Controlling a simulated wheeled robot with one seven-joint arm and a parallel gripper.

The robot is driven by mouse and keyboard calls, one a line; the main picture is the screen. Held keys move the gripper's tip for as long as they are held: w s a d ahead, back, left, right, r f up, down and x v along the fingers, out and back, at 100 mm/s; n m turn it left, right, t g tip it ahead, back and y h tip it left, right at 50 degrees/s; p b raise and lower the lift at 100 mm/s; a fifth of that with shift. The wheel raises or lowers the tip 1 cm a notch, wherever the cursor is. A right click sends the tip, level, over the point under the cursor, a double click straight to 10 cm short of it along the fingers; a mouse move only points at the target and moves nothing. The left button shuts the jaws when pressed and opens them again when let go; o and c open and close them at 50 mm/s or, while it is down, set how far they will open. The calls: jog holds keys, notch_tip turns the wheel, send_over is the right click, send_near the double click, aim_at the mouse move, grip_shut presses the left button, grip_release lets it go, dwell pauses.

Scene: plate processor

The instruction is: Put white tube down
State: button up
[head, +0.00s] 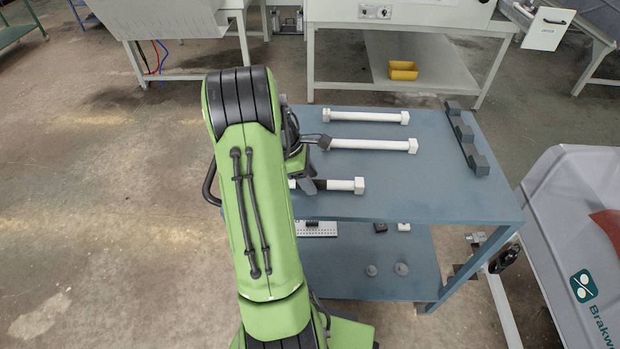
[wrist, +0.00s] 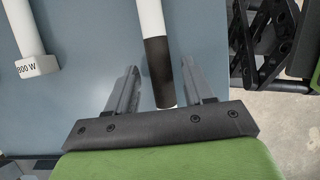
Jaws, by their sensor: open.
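Three white tubes with white block ends lie on the blue table. The front white tube (head: 342,184) has a dark band on it; the middle tube (head: 370,145) and back tube (head: 365,116) lie behind it. My gripper (head: 306,178) is at the front tube's left part, partly hidden by my arm. In the wrist view my gripper (wrist: 160,72) is open, with a finger on each side of the tube's dark section (wrist: 159,70). The tube's white part (wrist: 150,17) runs out of frame. Whether the fingers touch it is unclear.
Another tube's end block (wrist: 37,66), marked 800 W, shows at left in the wrist view. A grey notched holder (head: 465,140) stands at the right of the blue table (head: 430,190). Small parts lie on the lower shelf (head: 350,255). A grey bin (head: 570,180) stands at right.

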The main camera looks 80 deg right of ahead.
jog(key=p+v, duration=0.3)
jog(key=v, duration=0.8)
jog(key=shift+r+p, duration=0.2)
jog(key=shift+p, duration=0.1)
jog(key=shift+w, duration=0.1)
jog(key=w+a+r+t+h, duration=0.1)
jog(key=w+a+r+t, duration=0.2)
jog(key=a, duration=0.4)
jog(key=w+a+r+m+t, duration=0.1)
jog(key=w+a+r, duration=0.3)
jog(key=a, duration=0.2)
jog(key=w+a+r+t+h, duration=0.1)
jog(key=w+a+r, duration=0.25)
jog(key=a, duration=0.35)
jog(key=s+a+t+y, duration=0.1)
jog(key=s+a+t, duration=0.1)
jog(key=a, duration=0.7)
jog(key=s+a+m+t+y, duration=0.1)
jog(key=s+a+t+y, duration=0.1)
jog(key=a, duration=0.8)
jog(key=shift+s+r+m+t, duration=0.3)
jog(key=shift+s+t, duration=0.2)
jog(key=shift+s, duration=0.4)
